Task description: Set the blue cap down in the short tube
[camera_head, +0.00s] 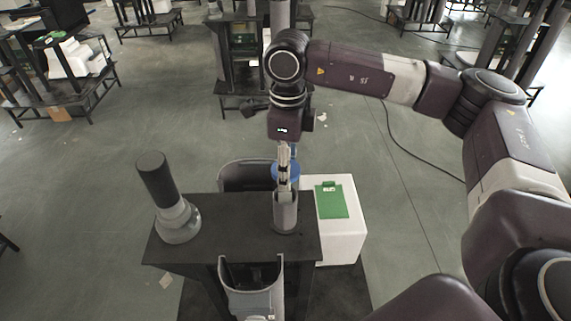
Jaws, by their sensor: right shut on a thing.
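The blue cap (283,170) is in my right gripper (285,182), which points straight down and is shut on it. The gripper's fingers hide part of the cap. Directly below is a short grey tube (285,218), upright on the right part of a dark table (235,236). The cap appears at or just above the tube's top; I cannot tell whether they touch. My left gripper is not in view.
A taller dark column with a grey base (178,222) stands on the table's left. A grey holder (250,300) hangs at the front, another curved one (240,175) behind. A white box (345,240) with a green card (331,201) stands right.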

